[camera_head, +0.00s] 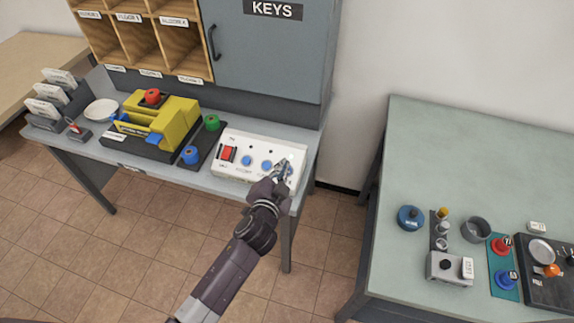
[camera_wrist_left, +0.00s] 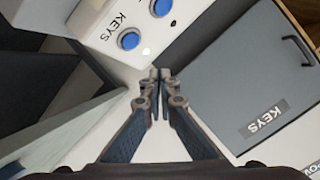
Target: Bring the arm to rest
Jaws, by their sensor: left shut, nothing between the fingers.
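My left gripper (camera_head: 281,170) is over the right end of a white control box (camera_head: 236,174) on the grey desk. In the left wrist view, its two fingers (camera_wrist_left: 158,76) meet at the tips, shut with nothing between them. The box carries a red switch (camera_head: 227,154) and blue buttons (camera_head: 247,160). In the wrist view, a blue button (camera_wrist_left: 128,40) beside the label KEYS is just ahead of the fingertips and apart from them in the picture. A small pale light (camera_wrist_left: 146,51) shows near it. I cannot tell whether the fingers touch the box. My right gripper is not in view.
A grey KEYS cabinet (camera_head: 270,50) and wooden pigeonholes (camera_head: 140,38) stand behind the desk. A yellow device (camera_head: 160,118) and blue and green spools sit left of the box. A green table (camera_head: 450,150) with small items stands right. Tiled floor (camera_head: 110,240) lies open in front.

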